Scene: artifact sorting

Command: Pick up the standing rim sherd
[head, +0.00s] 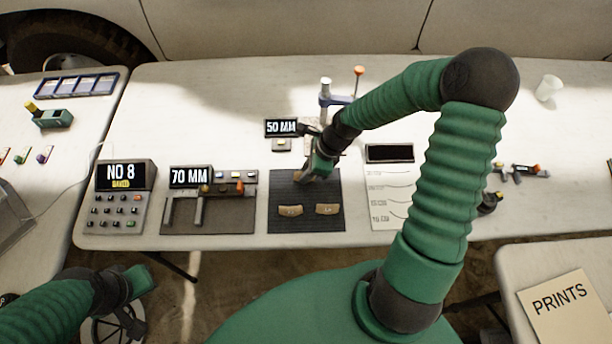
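My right gripper (308,173) points down at the back part of a dark ribbed mat (307,190). A small tan piece (300,177), likely the standing rim sherd, shows at its fingertips, mostly hidden by the gripper. I cannot tell whether the fingers are closed on it. Two tan sherds lie flat toward the front of the mat, a left one (290,211) and a right one (327,209). My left gripper (142,302) is low at the left, off the table's front edge and away from the sherds; its fingers are unclear.
Left of the mat stand a 70 MM gauge (208,215) and a NO 8 keypad box (119,208). Behind it are a 50 MM display (281,128) and a blue-and-silver stand (326,95). A white sheet (385,205) lies right. The back table is mostly clear.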

